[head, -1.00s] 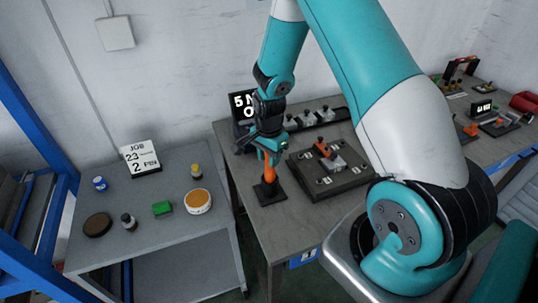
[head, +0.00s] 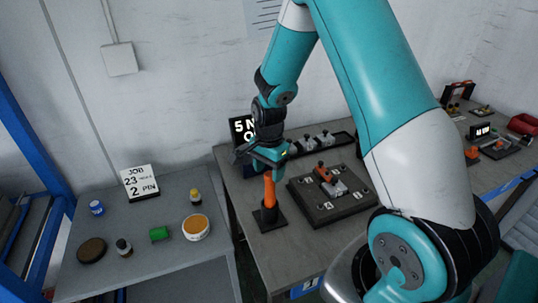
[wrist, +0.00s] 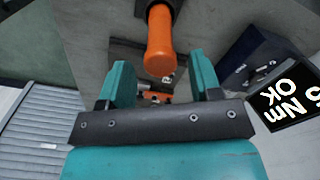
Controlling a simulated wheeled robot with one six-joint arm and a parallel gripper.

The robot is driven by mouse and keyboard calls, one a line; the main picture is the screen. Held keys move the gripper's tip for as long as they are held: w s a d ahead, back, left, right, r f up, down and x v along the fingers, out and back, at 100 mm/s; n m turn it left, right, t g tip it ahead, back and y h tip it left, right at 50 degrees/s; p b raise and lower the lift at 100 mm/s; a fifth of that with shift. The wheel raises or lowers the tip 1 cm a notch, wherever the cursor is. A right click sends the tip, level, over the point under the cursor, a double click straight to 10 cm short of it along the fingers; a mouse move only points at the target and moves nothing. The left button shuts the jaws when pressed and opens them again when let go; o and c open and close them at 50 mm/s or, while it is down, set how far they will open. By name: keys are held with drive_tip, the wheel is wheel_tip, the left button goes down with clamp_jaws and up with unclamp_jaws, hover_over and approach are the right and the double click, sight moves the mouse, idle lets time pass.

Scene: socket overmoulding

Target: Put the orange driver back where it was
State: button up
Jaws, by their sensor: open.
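The orange driver (head: 269,190) stands upright in a black holder (head: 268,218) at the left front of the grey bench. My gripper (head: 272,170) is open and empty, close above and behind the driver's top end. In the wrist view the orange handle (wrist: 160,42) lies just beyond the gap between my two teal fingertips (wrist: 160,78), apart from both. The driver's lower part is sunk in the holder and hidden.
A dark fixture plate (head: 330,205) with an orange-and-grey clamp sits right of the holder. A screen reading "5 Nm OK" (head: 242,128) stands behind. A lower grey table (head: 140,265) at left carries a job sign, a tub and small bottles.

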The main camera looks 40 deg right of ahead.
wheel_tip(320, 180, up, 7)
drive_tip(key=shift+r+b, duration=0.1)
drive_tip(key=shift+b, duration=0.6)
drive_tip(key=s+a+r+n+y, duration=0.1)
drive_tip(key=s+a+r+n, duration=0.3)
drive_tip(key=a+n, duration=0.25)
drive_tip(key=s+a+r+n+y, duration=0.1)
drive_tip(key=s+a+r+n, duration=0.35)
drive_tip(key=a, duration=0.25)
drive_tip(key=s+a+r+n+y, duration=0.1)
drive_tip(key=s+a+n, duration=0.3)
drive_tip(key=s+n, duration=0.2)
drive_tip(key=s+a+r+n+y, duration=0.1)
drive_tip(key=s+a+r+n, duration=0.1)
drive_tip(key=s+a+n, duration=0.2)
drive_tip(key=s+n, duration=0.2)
drive_tip(key=s, duration=0.1)
drive_tip(key=shift+s+a+r, duration=0.3)
drive_tip(key=shift+s+a, duration=0.05)
drive_tip(key=shift+s, duration=0.05)
drive_tip(key=shift+f+b, duration=0.4)
drive_tip(key=shift+f, duration=0.05)
